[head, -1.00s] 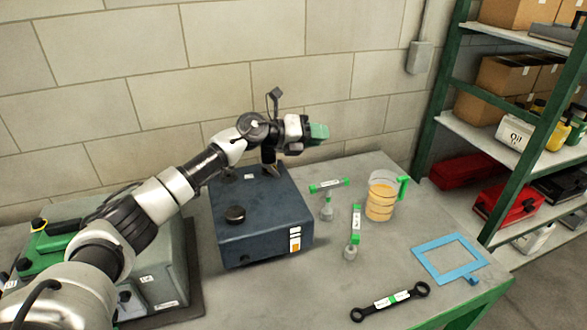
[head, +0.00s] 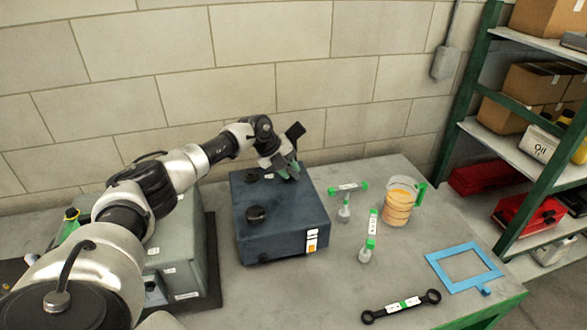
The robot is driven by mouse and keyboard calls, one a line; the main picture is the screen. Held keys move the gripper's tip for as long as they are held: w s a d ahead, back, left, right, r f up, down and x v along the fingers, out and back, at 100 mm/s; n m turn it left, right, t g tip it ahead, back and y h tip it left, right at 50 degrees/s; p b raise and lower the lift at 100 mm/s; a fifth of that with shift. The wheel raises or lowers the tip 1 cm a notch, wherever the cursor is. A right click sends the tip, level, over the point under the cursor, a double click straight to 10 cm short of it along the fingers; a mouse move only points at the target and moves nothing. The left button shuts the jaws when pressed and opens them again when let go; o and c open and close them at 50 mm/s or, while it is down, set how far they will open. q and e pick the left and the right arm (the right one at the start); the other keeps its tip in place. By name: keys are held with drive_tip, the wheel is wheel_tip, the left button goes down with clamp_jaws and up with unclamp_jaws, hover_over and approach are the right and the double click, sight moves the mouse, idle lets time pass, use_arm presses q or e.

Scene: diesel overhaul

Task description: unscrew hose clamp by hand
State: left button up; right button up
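My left gripper (head: 289,174) is over the back right part of a dark blue box (head: 280,228) on the bench. Its two green-tipped fingers point down and look slightly apart, with nothing clearly between them. I cannot tell whether the tips touch the box top. The box has a round black cap (head: 257,214) on its top near the front and another dark round part (head: 251,175) at the back, close to my arm. I cannot make out a hose clamp; it may be small or hidden by the gripper. My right gripper is not in view.
A grey-green machine (head: 176,262) stands left of the box, under my arm. Right of the box are two green-handled tools (head: 347,187) (head: 370,232), a jug of orange liquid (head: 397,203), a blue frame (head: 463,267) and a black wrench (head: 400,305). Shelves (head: 520,158) stand at right.

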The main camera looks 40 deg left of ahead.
sight(293, 176)
use_arm(q)
drive_tip(key=shift+x, duration=1.25)
clamp_jaws()
drive_tip(key=shift+s+f+t+h+b, duration=0.1)
drive_tip(key=shift+f+t+h+b, duration=0.4)
drive_tip(key=shift+b, duration=0.55)
drive_tip(key=shift+r+t+h+b, duration=0.3)
drive_tip(key=shift+t+h+b, duration=0.1)
drive_tip(key=shift+t+b, duration=0.15)
drive_tip(key=shift+r, duration=0.2)
unclamp_jaws()
